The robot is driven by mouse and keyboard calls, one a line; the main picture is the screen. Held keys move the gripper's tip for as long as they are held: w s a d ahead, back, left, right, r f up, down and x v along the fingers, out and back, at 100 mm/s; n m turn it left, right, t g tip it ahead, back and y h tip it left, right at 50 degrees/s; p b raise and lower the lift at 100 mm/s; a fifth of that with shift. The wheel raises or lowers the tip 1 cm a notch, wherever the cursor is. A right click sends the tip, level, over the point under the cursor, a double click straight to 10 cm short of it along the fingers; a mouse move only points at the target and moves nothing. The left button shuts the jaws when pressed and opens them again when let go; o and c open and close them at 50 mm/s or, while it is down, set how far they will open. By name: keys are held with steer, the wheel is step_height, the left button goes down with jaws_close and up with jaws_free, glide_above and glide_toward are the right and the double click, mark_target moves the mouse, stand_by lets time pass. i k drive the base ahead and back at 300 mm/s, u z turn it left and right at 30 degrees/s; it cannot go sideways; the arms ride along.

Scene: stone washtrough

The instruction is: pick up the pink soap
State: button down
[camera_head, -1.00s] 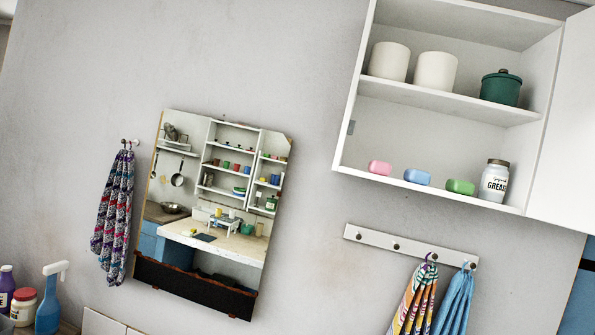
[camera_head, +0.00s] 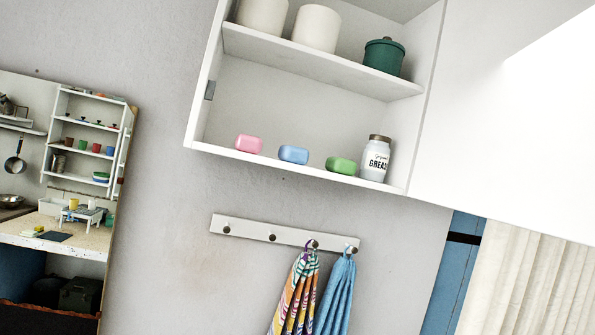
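The pink soap (camera_head: 248,144) lies at the left end of the lower shelf of an open white wall cabinet (camera_head: 240,158). A blue soap (camera_head: 293,154) lies to its right, apart from it, and a green soap (camera_head: 340,165) lies further right. The pink soap is in full view with nothing in front of it. My gripper does not show in the picture.
A grease jar (camera_head: 374,159) stands right of the green soap. White canisters (camera_head: 316,28) and a green lidded pot (camera_head: 384,56) stand on the shelf above. The cabinet door (camera_head: 500,130) is open at right. Below hangs a hook rail (camera_head: 250,230) with towels (camera_head: 339,293). A mirror (camera_head: 60,190) is at left.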

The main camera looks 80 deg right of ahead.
mark_target(244, 143)
steer(key=z, duration=1.65)
steer(key=i, duration=0.55)
steer(key=u, duration=0.05)
steer(key=k, duration=0.55)
steer(key=z, duration=0.1)
